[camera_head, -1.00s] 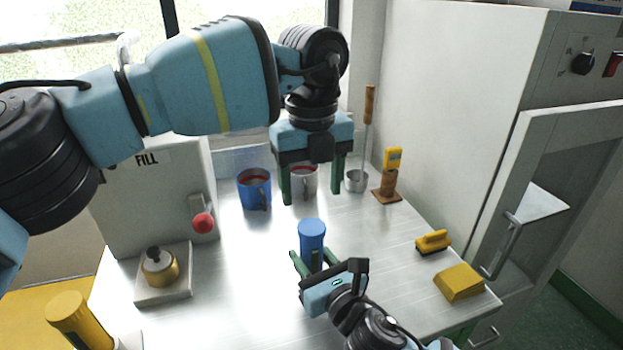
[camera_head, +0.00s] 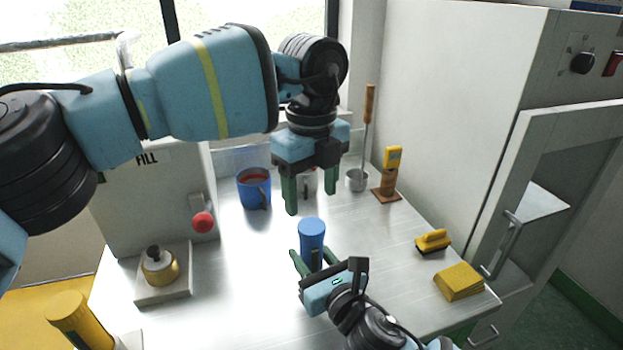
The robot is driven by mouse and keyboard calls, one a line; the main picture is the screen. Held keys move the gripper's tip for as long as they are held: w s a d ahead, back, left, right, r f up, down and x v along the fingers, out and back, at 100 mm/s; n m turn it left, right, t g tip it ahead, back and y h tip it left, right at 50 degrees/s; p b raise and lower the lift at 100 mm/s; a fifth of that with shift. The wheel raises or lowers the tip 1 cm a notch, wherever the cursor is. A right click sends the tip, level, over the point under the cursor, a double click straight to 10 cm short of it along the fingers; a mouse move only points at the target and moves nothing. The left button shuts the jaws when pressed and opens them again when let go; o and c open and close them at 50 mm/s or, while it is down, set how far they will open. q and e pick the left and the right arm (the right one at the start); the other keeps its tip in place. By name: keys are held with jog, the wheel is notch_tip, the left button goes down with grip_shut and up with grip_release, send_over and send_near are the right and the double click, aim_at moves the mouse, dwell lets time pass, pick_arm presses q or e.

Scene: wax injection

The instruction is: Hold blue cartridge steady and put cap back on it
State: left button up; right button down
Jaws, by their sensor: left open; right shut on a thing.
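The blue cartridge (camera_head: 312,236) stands upright near the middle of the metal table. My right gripper (camera_head: 314,262) is shut on its lower part from the near side. The cartridge's top is blue and flat. I cannot tell whether that top is a separate cap, and I see no loose cap elsewhere. My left gripper (camera_head: 311,202) is open and empty, fingers pointing down. In the picture it is just above the cartridge's top, and its fingers do not touch it.
A blue mug (camera_head: 254,188) and a partly hidden white mug (camera_head: 311,182) stand behind. A metal ladle (camera_head: 357,181) and a yellow meter on a stand (camera_head: 389,178) are at back right. A yellow brush (camera_head: 433,241) and yellow block (camera_head: 459,281) lie right. A gold pot (camera_head: 160,268) stands left.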

aim_at(311, 226)
pick_arm(q)
jog(key=shift+f, duration=3.2)
